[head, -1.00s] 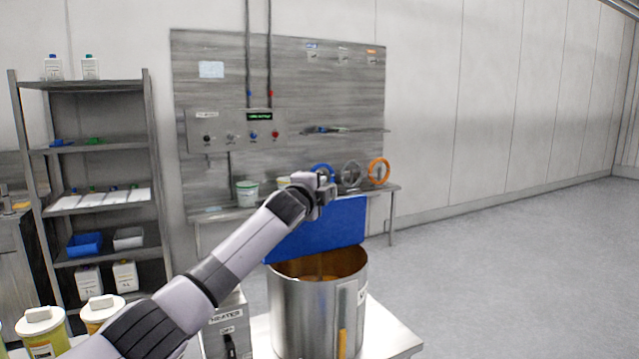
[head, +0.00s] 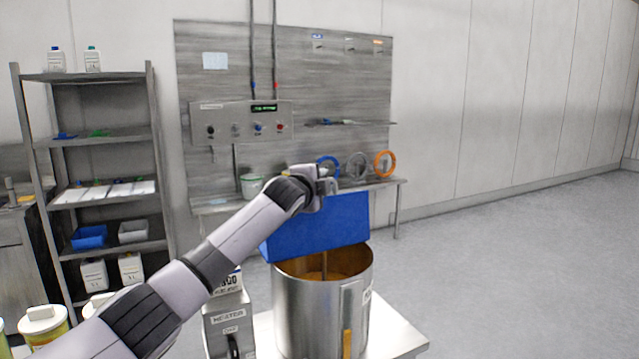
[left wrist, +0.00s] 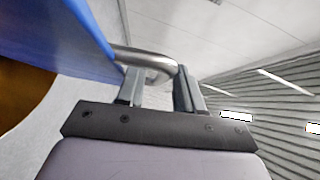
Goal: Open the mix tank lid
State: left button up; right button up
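The mix tank (head: 308,315) is a steel cylinder with an orange-brown inside visible through its open top. Its blue lid (head: 330,228) stands steeply raised at the tank's back rim; it also shows in the left wrist view (left wrist: 60,30). My left gripper (head: 322,188) is at the lid's upper edge, with the arm crossing from the lower left. My right gripper is not in view.
A grey heater box (head: 228,325) stands left of the tank on a white table (head: 395,332). Yellow containers with white lids (head: 42,322) are at the lower left. A shelf rack (head: 100,140) and a wall panel (head: 215,90) stand behind. The floor at right is clear.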

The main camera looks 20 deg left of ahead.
pick_arm(q)
jog(key=shift+s, duration=0.15)
jog(key=shift+s+b, duration=0.4)
jog(key=shift+s, duration=0.45)
jog(key=shift+s+d+r+b, duration=0.1)
jog(key=shift+s+r+b, duration=0.1)
jog(key=shift+s, duration=0.65)
jog(key=shift+s+d+r+b, duration=0.1)
jog(key=shift+s+b, duration=0.1)
jog(key=shift+s, duration=0.65)
jog(key=shift+s+d+r+b, duration=0.1)
jog(key=shift+s+b, duration=0.1)
jog(key=shift+s, duration=0.65)
